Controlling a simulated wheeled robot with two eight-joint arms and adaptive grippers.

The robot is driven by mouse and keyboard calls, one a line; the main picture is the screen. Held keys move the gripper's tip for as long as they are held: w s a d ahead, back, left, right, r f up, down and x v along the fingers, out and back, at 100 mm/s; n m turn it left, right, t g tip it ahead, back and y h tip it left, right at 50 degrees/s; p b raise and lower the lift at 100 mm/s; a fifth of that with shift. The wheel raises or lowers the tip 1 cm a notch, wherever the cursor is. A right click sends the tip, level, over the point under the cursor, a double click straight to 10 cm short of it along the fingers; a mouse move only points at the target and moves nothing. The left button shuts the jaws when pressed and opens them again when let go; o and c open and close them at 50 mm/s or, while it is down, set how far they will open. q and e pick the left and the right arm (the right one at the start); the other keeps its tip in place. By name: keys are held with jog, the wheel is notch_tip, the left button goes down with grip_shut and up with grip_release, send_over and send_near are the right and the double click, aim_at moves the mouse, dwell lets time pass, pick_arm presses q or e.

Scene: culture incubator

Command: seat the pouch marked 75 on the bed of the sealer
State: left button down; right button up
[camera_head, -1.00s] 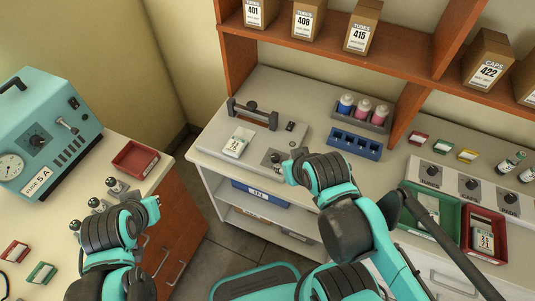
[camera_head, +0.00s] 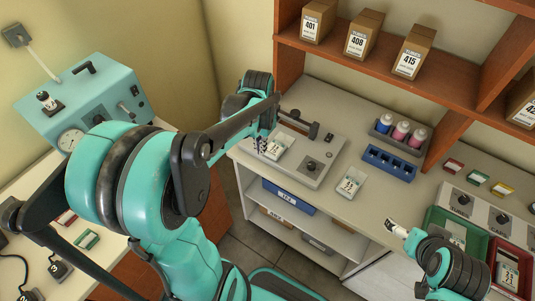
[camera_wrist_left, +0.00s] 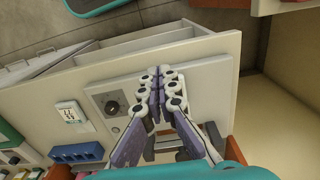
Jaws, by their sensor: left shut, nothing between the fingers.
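The sealer (camera_head: 325,148) is a flat grey unit with a dark bar across its back and a knob at its front right. A small white pouch (camera_head: 278,146) lies at the left of its bed; its number is too small to read. A second pouch (camera_head: 350,184) lies flat on the counter right of the sealer, also in the left wrist view (camera_wrist_left: 72,116); its mark is unclear. My left gripper (camera_head: 262,148) is shut and empty, beside the first pouch, over the sealer plate in the wrist view (camera_wrist_left: 160,76). My right gripper (camera_head: 393,227) is right of and below the second pouch, fingers unclear.
A blue rack (camera_head: 389,163) and a grey holder with bottles (camera_head: 400,133) stand behind the second pouch. A green tray (camera_head: 437,222) and a red tray (camera_head: 516,262) are at the right. A shelf with boxes (camera_head: 362,34) is above. The counter's front edge is close.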

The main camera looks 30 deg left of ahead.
aim_at(276, 148)
pick_arm(q)
jog(key=f+b, duration=0.1)
jog(key=f, duration=0.2)
jog(key=w+f+b, duration=0.1)
jog(key=f+b, duration=0.1)
jog(key=f, duration=0.2)
jog(key=w+f+b, duration=0.1)
jog(key=f, duration=0.2)
jog(key=shift+w+f, duration=0.15)
jog(key=shift+w, duration=0.1)
jog(key=shift+w+b, duration=0.3)
jog(key=shift+w, duration=0.45)
jog(key=shift+w, duration=0.1)
jog(key=w, duration=0.6)
jog(key=shift+d, duration=0.3)
jog(key=shift+s, duration=0.1)
